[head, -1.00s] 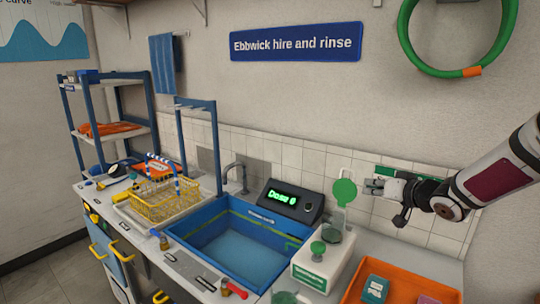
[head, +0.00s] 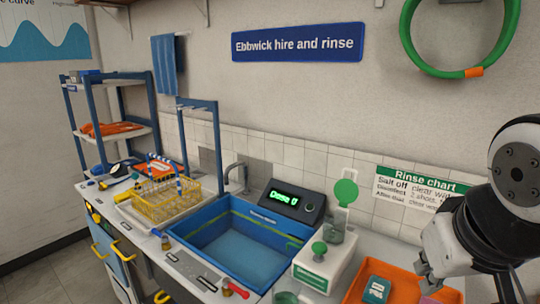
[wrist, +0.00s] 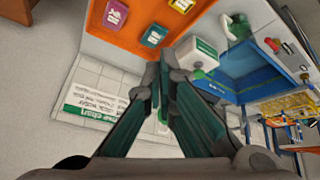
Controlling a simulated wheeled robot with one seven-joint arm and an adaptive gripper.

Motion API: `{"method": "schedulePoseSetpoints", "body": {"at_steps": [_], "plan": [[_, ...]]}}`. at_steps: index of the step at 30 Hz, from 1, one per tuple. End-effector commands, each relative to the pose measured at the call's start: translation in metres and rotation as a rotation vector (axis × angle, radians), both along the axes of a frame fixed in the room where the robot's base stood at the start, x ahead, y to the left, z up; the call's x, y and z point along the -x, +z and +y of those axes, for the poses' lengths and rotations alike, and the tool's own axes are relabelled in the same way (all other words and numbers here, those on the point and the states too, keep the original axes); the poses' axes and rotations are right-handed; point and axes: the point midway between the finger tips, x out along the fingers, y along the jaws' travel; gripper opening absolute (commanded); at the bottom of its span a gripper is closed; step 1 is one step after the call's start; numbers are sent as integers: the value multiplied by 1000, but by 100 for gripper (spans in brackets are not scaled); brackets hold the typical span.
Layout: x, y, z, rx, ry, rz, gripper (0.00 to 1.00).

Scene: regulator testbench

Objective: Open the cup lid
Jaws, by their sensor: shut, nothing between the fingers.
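My arm is at the right in the head view, apart from the cup.
A blue sink (head: 225,245) with water lies left of the white box. An orange tray (head: 357,287) with small packets is at the right front. A display (head: 293,203) stands behind the sink. A yellow wire basket (head: 165,200) is farther left. A Rinse chart (head: 420,188) hangs on the tiles.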

Motion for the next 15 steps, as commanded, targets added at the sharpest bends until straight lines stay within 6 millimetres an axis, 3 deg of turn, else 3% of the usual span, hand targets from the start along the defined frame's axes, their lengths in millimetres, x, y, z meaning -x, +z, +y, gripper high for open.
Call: {"method": "schedulePoseSetpoints", "body": {"at_steps": [1,5,7,9,15], "plan": [[16,-2,8,-26,21,17,0],[43,-9,21,-76,62,64,2],[49,-11,24,-93,68,78,18],[49,-11,27,-116,53,94,29],[15,-6,41,-286,-129,184,29]]}}
